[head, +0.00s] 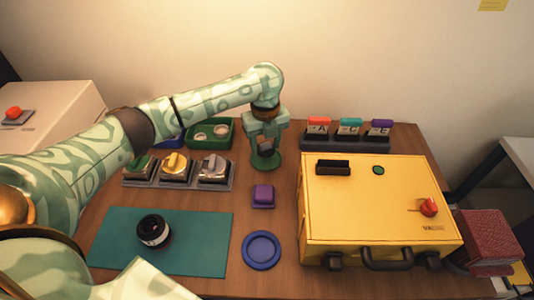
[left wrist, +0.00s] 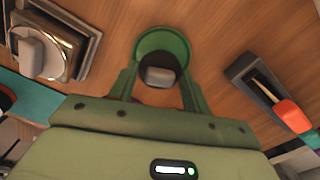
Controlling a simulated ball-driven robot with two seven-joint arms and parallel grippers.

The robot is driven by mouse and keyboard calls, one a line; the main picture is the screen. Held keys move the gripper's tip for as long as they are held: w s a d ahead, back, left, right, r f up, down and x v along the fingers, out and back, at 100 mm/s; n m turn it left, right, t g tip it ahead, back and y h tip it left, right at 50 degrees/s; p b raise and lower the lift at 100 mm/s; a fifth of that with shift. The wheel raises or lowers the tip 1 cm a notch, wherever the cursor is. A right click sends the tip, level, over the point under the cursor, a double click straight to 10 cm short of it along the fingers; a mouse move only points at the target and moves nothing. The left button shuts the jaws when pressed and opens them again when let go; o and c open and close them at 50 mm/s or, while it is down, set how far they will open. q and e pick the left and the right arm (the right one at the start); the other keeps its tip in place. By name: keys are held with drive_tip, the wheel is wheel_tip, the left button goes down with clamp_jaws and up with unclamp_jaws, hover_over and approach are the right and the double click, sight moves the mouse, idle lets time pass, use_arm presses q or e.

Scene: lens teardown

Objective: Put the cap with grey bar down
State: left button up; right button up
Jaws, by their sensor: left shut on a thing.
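My left gripper (head: 266,146) points down at the back middle of the table and is shut on the cap with grey bar (left wrist: 158,76). The cap is dark with a grey bar on top, between the two fingertips. It is over the round green dish (head: 267,164), which also shows in the left wrist view (left wrist: 160,38). I cannot tell whether the cap touches the dish. My right gripper is out of view.
A rack of metal-plated parts (head: 176,184) and a green tray (head: 205,146) are to the left. A purple block (head: 263,195) and blue dish (head: 261,267) are in front. A yellow case (head: 345,210) is right. A black lens part (head: 153,231) sits on the teal mat (head: 205,255).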

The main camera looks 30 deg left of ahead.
sight(266, 143)
use_arm(q)
wheel_tip(266, 143, down, 4)
drive_tip(key=shift+w+r+b, duration=0.1)
drive_tip(key=shift+r+b, duration=0.05)
drive_tip(key=shift+b, duration=0.8)
drive_tip(key=shift+c, duration=0.4)
drive_tip(key=shift+r, duration=0.1)
drive_tip(key=o, duration=1)
drive_tip(key=shift+w, duration=0.1)
wheel_tip(266, 143, up, 12)
drive_tip(key=p, duration=0.6)
drive_tip(key=shift+r, duration=0.1)
drive_tip(key=shift+d, duration=0.1)
